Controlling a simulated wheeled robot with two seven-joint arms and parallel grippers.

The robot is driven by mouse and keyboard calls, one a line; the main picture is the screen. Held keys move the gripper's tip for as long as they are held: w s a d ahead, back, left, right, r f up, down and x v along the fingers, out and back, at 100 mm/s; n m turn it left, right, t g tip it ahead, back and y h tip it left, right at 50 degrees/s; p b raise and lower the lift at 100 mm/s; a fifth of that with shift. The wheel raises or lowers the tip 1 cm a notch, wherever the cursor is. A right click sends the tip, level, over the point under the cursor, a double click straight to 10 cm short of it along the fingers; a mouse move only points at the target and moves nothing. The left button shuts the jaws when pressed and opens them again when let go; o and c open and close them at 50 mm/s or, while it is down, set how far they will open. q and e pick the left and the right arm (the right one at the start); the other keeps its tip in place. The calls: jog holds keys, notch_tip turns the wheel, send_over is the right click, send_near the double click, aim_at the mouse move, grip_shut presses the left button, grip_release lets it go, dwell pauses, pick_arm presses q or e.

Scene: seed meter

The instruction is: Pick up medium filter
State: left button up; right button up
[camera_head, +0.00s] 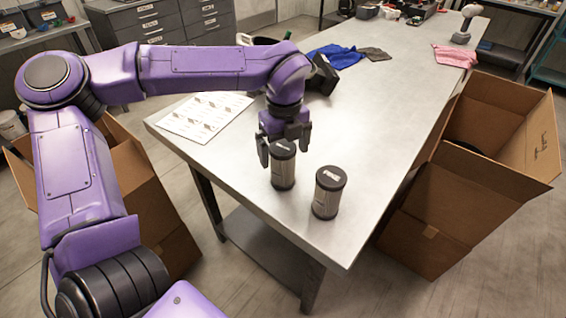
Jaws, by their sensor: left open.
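Two dark cylindrical filters with grey bands and black caps stand upright near the front end of the metal table. The left filter (283,170) is a little farther back, and the right filter (329,197) is nearer the front edge. They are close in size, and I cannot tell which is the medium one. My left gripper (284,148) points down at the left filter, open, with one finger on each side of its top in the picture. I cannot tell whether the fingers touch it. My right gripper is out of view.
A printed sheet (205,115) lies on the table's left side. Blue cloth (335,57) and pink cloth (455,55) lie farther back. An open cardboard box (430,218) stands right of the table, another (150,200) at left.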

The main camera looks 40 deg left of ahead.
pick_arm(q)
jog(key=f, duration=0.3)
jog(key=shift+a, duration=0.2)
jog(key=c, duration=1.2)
jog(key=shift+r, duration=0.15)
